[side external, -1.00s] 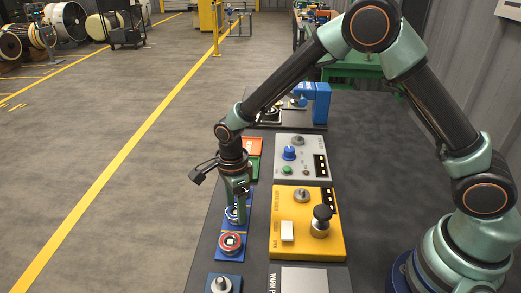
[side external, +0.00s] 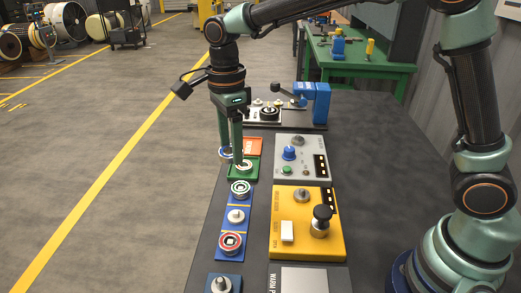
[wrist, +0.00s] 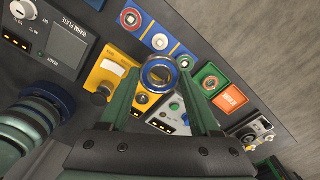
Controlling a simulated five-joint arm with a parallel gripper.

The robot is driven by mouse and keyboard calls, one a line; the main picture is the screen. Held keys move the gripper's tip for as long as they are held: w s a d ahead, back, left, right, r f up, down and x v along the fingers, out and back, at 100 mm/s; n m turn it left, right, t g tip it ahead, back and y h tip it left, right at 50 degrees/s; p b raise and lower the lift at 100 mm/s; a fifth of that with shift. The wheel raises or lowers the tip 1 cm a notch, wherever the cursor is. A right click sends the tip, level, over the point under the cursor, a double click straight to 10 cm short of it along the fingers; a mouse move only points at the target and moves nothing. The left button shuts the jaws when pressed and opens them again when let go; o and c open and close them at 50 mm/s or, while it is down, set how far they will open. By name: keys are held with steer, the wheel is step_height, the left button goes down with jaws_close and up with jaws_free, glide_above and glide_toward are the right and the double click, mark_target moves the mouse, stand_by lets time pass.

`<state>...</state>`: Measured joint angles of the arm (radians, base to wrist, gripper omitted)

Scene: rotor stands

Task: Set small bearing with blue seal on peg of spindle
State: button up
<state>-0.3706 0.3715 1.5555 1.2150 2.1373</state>
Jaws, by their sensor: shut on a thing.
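The small bearing with the blue seal (wrist: 160,74) is held between the fingertips of my gripper (wrist: 159,72), its round opening facing the wrist camera. In the side external view the bearing (side external: 224,152) is partly hidden by the fingers of my gripper (side external: 231,150), which is raised beside the green plate (side external: 238,177). That plate carries a light fitting, partly behind a finger. A blue plate (side external: 212,280) at the front edge carries an upright grey peg (side external: 222,284); I cannot tell which of these is the spindle. The bearing is apart from both.
A yellow panel (side external: 284,248) and a grey panel (side external: 314,147) with raised knobs stand to the right. A blue clamp-like device (side external: 316,98) is behind.

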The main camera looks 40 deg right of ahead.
steer(key=w+d+f+m, duration=0.1)
steer(key=w+d, duration=0.4)
steer(key=d, duration=0.3)
steer(key=w+d+m, duration=0.2)
steer(key=w+d, duration=0.2)
steer(key=d, duration=0.4)
steer(key=w+d+f+m, duration=0.1)
steer(key=d+f, duration=0.1)
steer(key=d, duration=0.7)
steer(key=w+d+f+m, duration=0.1)
steer(key=d+f, duration=0.2)
steer(key=d, duration=0.6)
steer(key=shift+a+f, duration=0.2)
steer(key=shift+f, duration=1.9)
steer(key=shift+f, duration=0.45)
steer(key=shift+f, duration=0.55)
steer(key=shift+f, duration=1.4)
steer(key=o, duration=1.5)
